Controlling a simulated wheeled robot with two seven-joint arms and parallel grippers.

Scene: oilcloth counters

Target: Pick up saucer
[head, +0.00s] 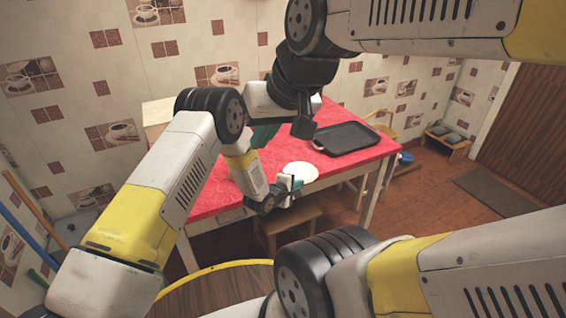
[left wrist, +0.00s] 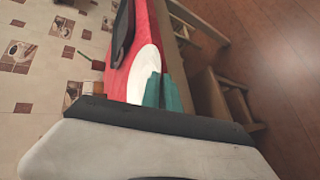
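A white saucer (head: 298,171) lies at the near edge of the red-topped table. It also shows in the left wrist view (left wrist: 147,58), partly covered by my fingers. My left gripper (head: 293,185) is at the near rim of the saucer. Its two teal fingers (left wrist: 161,92) stand close together and overlap the rim in the left wrist view. I cannot tell whether the rim is between them or whether they touch it. My right arm reaches over the table from the upper right; its gripper is mostly hidden behind arm links, so its state is unclear.
The red table (head: 215,198) carries a black tray (head: 346,138) right of the saucer. A wooden stool (head: 290,222) stands below the near edge. A round wooden top with a yellow rim (head: 215,290) is in the foreground. Open floor (head: 440,200) lies to the right.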

